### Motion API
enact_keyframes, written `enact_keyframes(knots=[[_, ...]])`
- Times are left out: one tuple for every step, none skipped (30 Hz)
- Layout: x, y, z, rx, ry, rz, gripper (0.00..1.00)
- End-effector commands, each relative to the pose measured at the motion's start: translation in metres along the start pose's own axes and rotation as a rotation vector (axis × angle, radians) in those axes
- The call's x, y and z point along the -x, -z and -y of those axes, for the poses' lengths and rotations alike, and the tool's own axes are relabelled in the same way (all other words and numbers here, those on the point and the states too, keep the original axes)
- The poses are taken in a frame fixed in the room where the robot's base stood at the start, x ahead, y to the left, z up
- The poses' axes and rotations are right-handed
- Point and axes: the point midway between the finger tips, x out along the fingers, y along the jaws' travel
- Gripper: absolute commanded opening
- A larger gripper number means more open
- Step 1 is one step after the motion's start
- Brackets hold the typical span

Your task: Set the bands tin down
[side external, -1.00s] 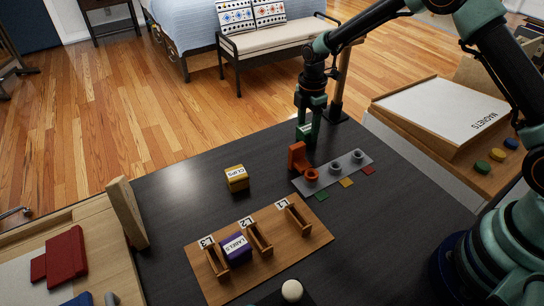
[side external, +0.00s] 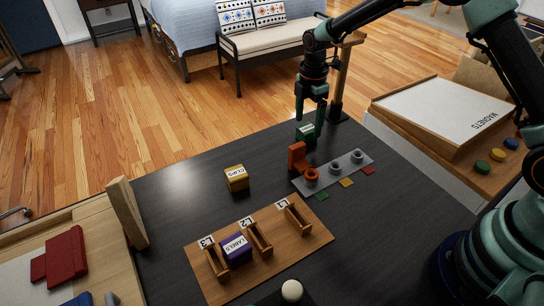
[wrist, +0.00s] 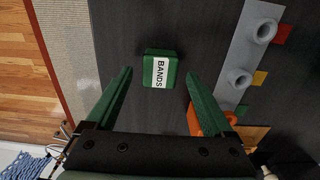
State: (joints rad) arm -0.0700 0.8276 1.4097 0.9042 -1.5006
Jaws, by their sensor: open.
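The bands tin (side external: 306,132) is a small green box with a white label, standing on the dark desk behind the orange piece. In the wrist view the bands tin (wrist: 161,70) sits ahead of the fingertips, its "BANDS" label facing the camera. My gripper (side external: 311,112) is above the tin in the side view. In the wrist view my gripper (wrist: 160,88) has its two green fingers spread wide, with nothing between them touching either finger. The tin appears to rest on the desk.
An orange piece (side external: 297,157) and a grey strip with pegs (side external: 325,180) lie close in front of the tin. A yellow clips tin (side external: 237,178) stands to the left. A wooden rack (side external: 290,250) holds a purple labels tin (side external: 236,248). Open desk lies between.

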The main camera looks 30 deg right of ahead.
Motion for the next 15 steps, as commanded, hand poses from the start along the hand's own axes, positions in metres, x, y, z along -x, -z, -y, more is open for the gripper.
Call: enact_keyframes(knots=[[0.013, 0.000, -0.001, 0.000, -0.005, 0.000, 0.86], [0.019, 0.000, -0.001, 0.000, -0.006, 0.000, 0.86], [0.028, 0.000, -0.001, 0.000, -0.005, 0.000, 0.86], [0.034, 0.000, -0.001, 0.000, -0.006, 0.000, 0.86], [0.040, 0.000, -0.001, 0.000, -0.005, 0.000, 0.86], [0.049, 0.000, -0.001, 0.000, -0.006, 0.000, 0.86], [0.054, 0.000, -0.001, 0.000, -0.004, 0.000, 0.86], [0.059, 0.000, -0.001, 0.000, -0.005, 0.000, 0.86], [0.066, 0.000, -0.001, 0.000, -0.004, 0.000, 0.86], [0.070, 0.000, -0.001, 0.000, -0.004, 0.000, 0.86], [0.074, 0.000, -0.001, 0.000, -0.004, 0.000, 0.86], [0.080, 0.000, -0.001, 0.000, -0.003, 0.000, 0.86], [0.083, 0.000, -0.001, 0.000, -0.003, 0.000, 0.86], [0.085, 0.000, -0.001, 0.000, -0.003, 0.000, 0.86], [0.088, 0.000, 0.000, 0.000, -0.001, 0.000, 0.86]])
